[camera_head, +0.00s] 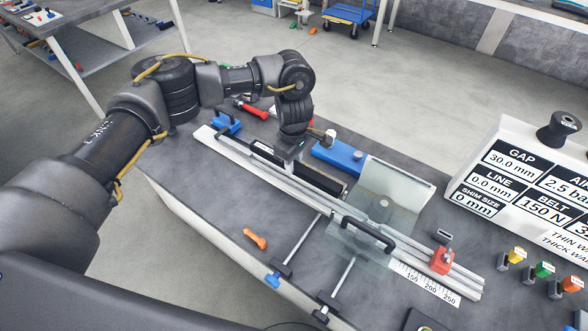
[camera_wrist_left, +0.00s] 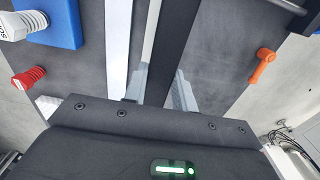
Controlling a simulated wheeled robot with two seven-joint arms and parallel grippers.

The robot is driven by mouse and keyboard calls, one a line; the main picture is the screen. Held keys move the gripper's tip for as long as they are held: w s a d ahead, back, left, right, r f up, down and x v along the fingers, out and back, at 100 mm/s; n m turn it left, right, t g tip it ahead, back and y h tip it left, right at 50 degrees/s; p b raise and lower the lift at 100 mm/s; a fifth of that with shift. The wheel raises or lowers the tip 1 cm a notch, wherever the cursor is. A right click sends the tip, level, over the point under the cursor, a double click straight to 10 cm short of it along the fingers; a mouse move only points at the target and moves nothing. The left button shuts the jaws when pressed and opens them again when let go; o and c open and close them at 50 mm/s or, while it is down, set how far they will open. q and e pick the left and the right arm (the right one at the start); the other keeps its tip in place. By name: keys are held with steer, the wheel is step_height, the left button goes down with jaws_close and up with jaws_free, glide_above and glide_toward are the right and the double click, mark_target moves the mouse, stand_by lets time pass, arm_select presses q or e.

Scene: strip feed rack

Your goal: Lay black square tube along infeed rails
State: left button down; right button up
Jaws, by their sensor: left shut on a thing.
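The black square tube (camera_head: 322,181) lies lengthwise close along the silver infeed rails (camera_head: 300,199), left of the clear guard. It also shows as a dark bar in the left wrist view (camera_wrist_left: 176,42). My left gripper (camera_head: 289,160) reaches down over the rails and is shut on the tube; its fingertips show around the bar in the left wrist view (camera_wrist_left: 158,98). The arm and gripper hide part of the tube, and I cannot tell whether it touches the rails. My right gripper is not in view.
The clear guard (camera_head: 395,187) with a black handle covers the middle of the rails. A red block (camera_head: 441,261) sits near the right end. A blue block (camera_head: 338,156) lies behind the rails, and an orange tool (camera_head: 256,239) lies in front. A sign panel (camera_head: 520,180) stands right.

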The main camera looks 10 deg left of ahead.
arm_select(q)
step_height(320, 180, down, 2)
steer(key=shift+w+f+b, duration=0.1)
steer(key=shift+f+b, duration=0.25)
steer(key=shift+f, duration=0.1)
steer(key=shift+b, duration=0.35)
steer(key=shift+f+b, duration=0.85)
steer(key=shift+b, duration=0.1)
steer(key=shift+f+b, duration=0.65)
steer(key=shift+b, duration=0.05)
